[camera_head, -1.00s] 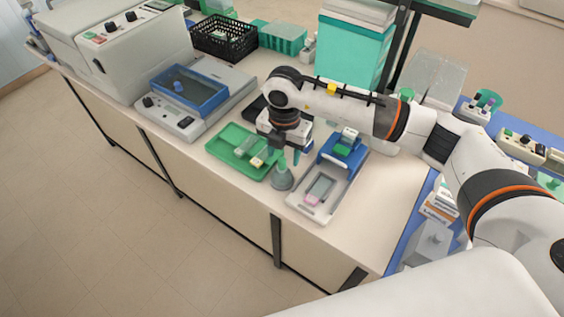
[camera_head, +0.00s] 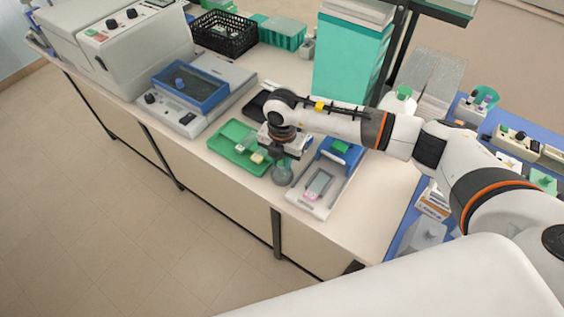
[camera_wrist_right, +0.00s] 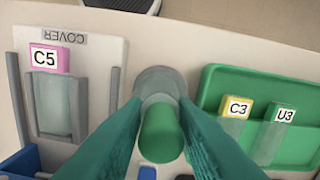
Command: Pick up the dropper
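The dropper (camera_wrist_right: 161,132) shows its green rounded bulb in the right wrist view, standing in a grey conical bottle (camera_wrist_right: 158,80). The bottle (camera_head: 282,174) also shows in the head view, near the table's front edge. My right gripper (camera_wrist_right: 161,102) points down with its two green fingers on either side of the bulb. The fingers look open and close to it; I cannot tell whether they touch it. In the head view my right gripper (camera_head: 283,156) sits right over the bottle and hides the dropper. My left gripper is not in view.
A green tray (camera_wrist_right: 207,90) with slides labelled C3 (camera_wrist_right: 238,108) and U3 (camera_wrist_right: 284,114) lies on one side. A white holder (camera_wrist_right: 98,60) with slide C5 (camera_wrist_right: 50,58) lies on the other. A teal box (camera_head: 350,60) stands behind my arm.

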